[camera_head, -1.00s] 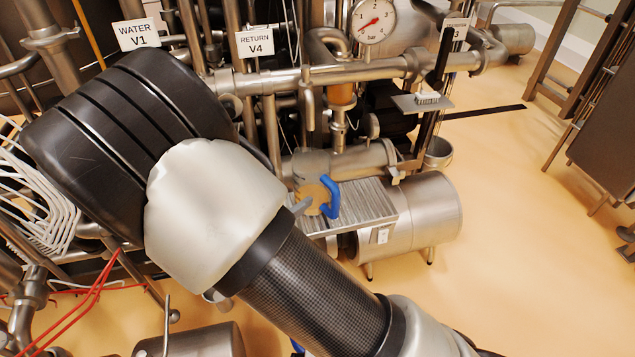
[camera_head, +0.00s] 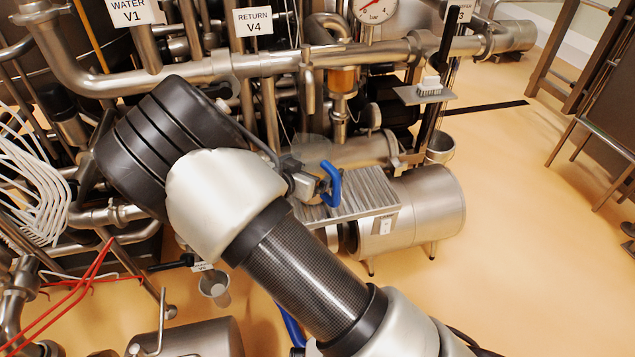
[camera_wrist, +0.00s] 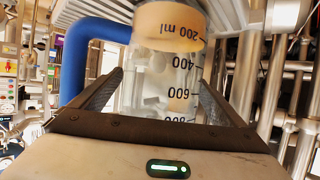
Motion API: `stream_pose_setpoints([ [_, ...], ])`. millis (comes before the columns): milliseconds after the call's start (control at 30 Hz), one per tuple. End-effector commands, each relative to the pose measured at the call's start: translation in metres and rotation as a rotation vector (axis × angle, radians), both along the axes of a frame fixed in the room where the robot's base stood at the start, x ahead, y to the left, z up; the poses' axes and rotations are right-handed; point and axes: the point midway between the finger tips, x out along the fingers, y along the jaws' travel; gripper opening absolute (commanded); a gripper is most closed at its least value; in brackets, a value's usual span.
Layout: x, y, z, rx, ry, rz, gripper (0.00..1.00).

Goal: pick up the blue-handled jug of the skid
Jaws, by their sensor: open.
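The clear jug (camera_wrist: 160,62) fills the middle of the wrist view, with black millilitre marks and a tan band near the 200 ml mark. Its blue handle (camera_wrist: 74,65) is on the left, outside the left finger. My gripper (camera_wrist: 160,82) is open, with one finger on each side of the jug body; I cannot tell whether either finger touches it. In the head view the blue handle (camera_head: 333,184) shows over the ridged metal shelf (camera_head: 365,203), and my wrist hides part of the jug. The jug's base is hard to make out.
Pipes (camera_head: 240,66) and a pressure gauge (camera_head: 374,8) stand behind the jug. A brush (camera_head: 429,87) lies on a small plate at the right. A steel cylinder (camera_head: 425,210) sits beside the shelf. A grey cup (camera_head: 213,285) is lower left.

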Motion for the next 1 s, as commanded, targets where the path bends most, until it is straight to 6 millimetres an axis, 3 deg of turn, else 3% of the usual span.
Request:
stream_pose_setpoints([
  [133, 0.0115, -0.0056, -0.0057, 0.0, 0.0, 0.001, 0.94],
  [367, 0.0128, -0.0062, -0.0049, 0.001, -0.001, 0.001, 0.94],
  [700, 0.0126, -0.0062, -0.0049, 0.001, -0.001, 0.001, 0.39],
  [767, 0.013, -0.0062, -0.004, 0.0, -0.002, 0.001, 0.34],
  [1000, 0.0129, -0.0061, -0.0029, 0.0, -0.002, 0.001, 0.34],
])
